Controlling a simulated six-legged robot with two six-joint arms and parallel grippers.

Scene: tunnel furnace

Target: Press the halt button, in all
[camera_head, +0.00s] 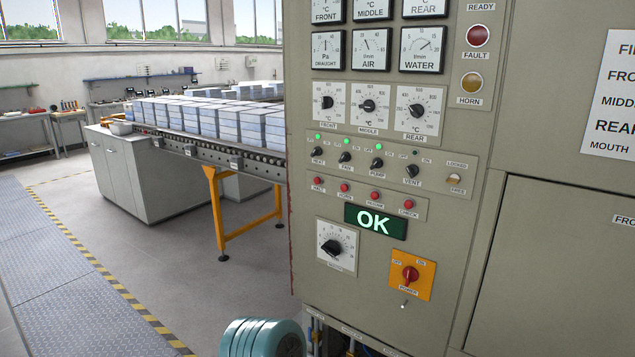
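A row of small red push buttons sits on the grey control panel (440,250). The leftmost red button (318,181) has a small label under it that is hard to read but could be HALT. To its right are a second red button (344,187), a third (375,195) and a fourth (409,204), whose label looks like CHECK. No finger of either gripper shows in view, and nothing touches the buttons.
An orange plate with a red rotary switch (410,274) and a black knob (332,247) sit below. A teal rounded part (262,338) shows at the bottom edge. A roller conveyor with grey blocks (215,118) stands behind left.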

